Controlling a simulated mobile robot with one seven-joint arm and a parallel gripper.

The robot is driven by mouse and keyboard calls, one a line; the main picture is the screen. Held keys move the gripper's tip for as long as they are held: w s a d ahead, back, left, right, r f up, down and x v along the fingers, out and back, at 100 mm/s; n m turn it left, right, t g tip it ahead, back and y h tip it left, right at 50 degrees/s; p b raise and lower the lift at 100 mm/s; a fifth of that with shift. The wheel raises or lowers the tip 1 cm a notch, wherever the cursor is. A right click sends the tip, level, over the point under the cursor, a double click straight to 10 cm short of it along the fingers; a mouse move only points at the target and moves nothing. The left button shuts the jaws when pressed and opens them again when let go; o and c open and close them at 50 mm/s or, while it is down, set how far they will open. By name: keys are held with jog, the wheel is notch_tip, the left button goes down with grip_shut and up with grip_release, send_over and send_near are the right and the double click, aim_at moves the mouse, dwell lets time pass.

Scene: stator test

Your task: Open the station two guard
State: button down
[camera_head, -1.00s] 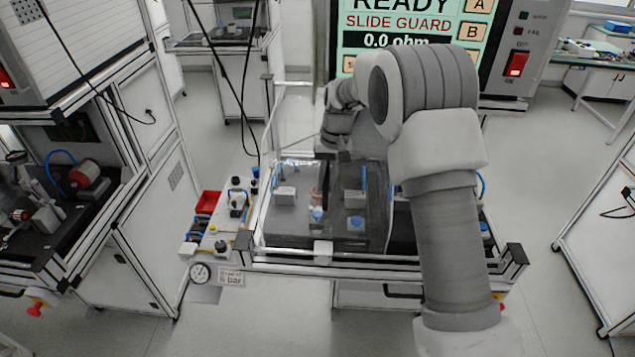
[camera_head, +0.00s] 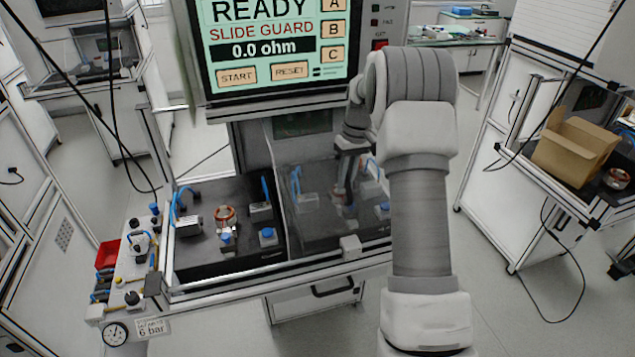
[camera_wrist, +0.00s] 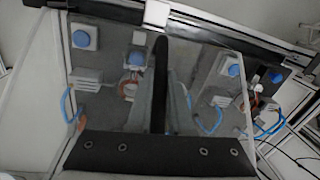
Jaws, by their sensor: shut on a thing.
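The clear guard (camera_head: 305,222) stands over the right part of the bench in the head view. Its left edge is just right of the middle, and the left station (camera_head: 205,250) is uncovered. A copper-wound stator (camera_head: 225,213) sits in that station beside a blue button (camera_head: 267,233). My gripper (camera_head: 345,205) is at the guard, partly blurred behind the clear panel and beside my arm. In the wrist view my gripper (camera_wrist: 160,60) is a dark upright shape in front of the clear guard (camera_wrist: 108,110). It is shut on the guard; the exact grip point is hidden.
The screen (camera_head: 265,45) above the bench reads READY, SLIDE GUARD, 0.0 ohm. A pale block (camera_head: 350,246) sits on the front rail. A red bin (camera_head: 107,254) and a pressure gauge (camera_head: 115,333) are at left. A cardboard box (camera_head: 575,148) stands on another bench at right.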

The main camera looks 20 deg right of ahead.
jog(key=shift+d, duration=1.65)
jog(key=c, duration=0.8)
grip_release()
jog(key=shift+c, duration=0.2)
jog(key=shift+r, duration=0.1)
jog(key=shift+r, duration=0.25)
notch_tip(320, 180, up, 17)
jog(key=d, duration=0.2)
jog(key=shift+f, duration=0.15)
